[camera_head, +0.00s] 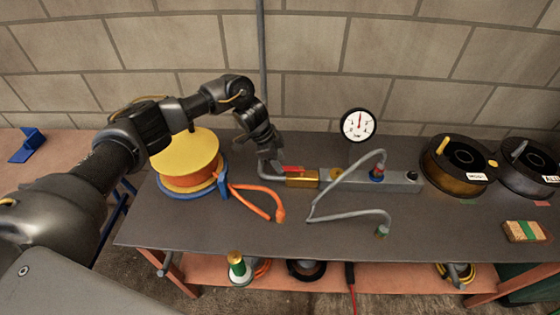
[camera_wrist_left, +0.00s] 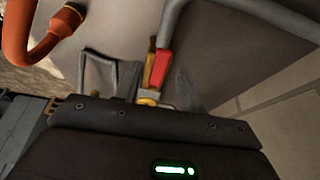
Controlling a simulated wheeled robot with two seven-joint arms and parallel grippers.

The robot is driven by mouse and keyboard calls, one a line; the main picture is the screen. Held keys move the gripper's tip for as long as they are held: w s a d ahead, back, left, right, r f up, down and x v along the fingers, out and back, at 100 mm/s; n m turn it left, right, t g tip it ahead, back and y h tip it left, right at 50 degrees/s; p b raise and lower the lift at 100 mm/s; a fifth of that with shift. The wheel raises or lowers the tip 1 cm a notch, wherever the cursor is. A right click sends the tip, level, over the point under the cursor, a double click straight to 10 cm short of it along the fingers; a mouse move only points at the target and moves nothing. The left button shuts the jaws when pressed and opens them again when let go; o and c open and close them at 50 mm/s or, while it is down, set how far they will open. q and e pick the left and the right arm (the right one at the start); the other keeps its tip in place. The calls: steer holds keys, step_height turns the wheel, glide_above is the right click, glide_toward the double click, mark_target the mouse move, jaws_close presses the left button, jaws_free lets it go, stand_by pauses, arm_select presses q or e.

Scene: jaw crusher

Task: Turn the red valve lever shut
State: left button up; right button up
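The red valve lever (camera_head: 292,169) sits on top of a brass valve body (camera_head: 302,179) at the left end of a grey manifold block (camera_head: 385,180). In the head view the lever lies roughly along the line of the block. My left gripper (camera_head: 270,162) points down just left of the lever. In the left wrist view the red lever (camera_wrist_left: 160,68) shows between the two spread fingers of my left gripper (camera_wrist_left: 155,88), which looks open. Whether a finger touches the lever cannot be told. My right gripper is in neither view.
A yellow and orange hose reel (camera_head: 188,165) stands left of the valve, with an orange hose (camera_head: 258,192) on the bench. A grey hose (camera_head: 335,183) loops in front of the block. A pressure gauge (camera_head: 360,125) stands behind. The bench front (camera_head: 260,235) is clear.

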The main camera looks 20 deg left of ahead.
arm_select(q)
steer(key=shift+w+d+f, duration=0.15)
steer(key=shift+d+f, duration=0.05)
steer(key=shift+f, duration=0.45)
jaws_close()
